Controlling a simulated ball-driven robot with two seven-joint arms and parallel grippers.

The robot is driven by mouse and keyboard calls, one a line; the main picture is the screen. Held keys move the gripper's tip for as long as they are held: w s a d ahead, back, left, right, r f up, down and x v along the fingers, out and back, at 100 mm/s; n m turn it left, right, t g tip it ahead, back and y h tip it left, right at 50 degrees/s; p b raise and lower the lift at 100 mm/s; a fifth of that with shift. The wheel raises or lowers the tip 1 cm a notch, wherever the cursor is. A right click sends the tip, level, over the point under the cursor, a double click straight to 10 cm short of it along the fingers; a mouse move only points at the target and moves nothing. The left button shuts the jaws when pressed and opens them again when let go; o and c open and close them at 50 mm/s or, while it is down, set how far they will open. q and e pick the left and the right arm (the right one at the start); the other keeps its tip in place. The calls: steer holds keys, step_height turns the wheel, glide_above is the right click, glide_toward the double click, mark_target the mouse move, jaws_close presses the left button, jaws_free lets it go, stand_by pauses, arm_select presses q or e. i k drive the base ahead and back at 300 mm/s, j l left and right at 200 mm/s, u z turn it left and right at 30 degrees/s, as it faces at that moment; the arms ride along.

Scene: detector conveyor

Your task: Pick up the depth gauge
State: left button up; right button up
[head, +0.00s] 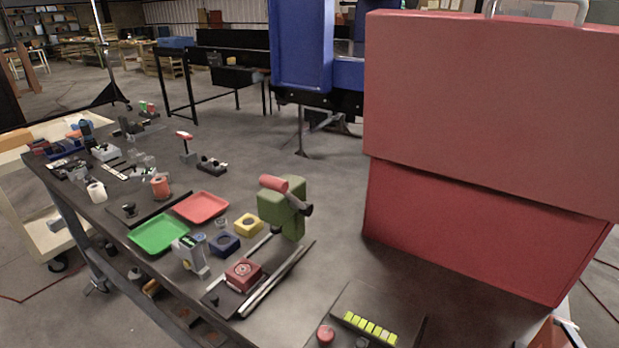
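I cannot tell for sure which thing is the depth gauge. A likely candidate is a small grey instrument (190,256) with a greenish display, standing upright near the table's front edge. It is beside the front right corner of the green tray (158,234). Other small grey instruments and tools stand farther back on the left, including a grey device (105,152), too small to make out. Neither of my grippers shows in the head view.
The dark table (290,314) also holds a red tray (201,207), a yellow block (248,225), a blue block (223,243), a railed fixture with a red block (243,274), a green stand (270,208) and a button panel (400,315). A large red box (480,130) fills the right.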

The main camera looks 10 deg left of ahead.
mark_target(188, 248)
steer(key=u, duration=1.3)
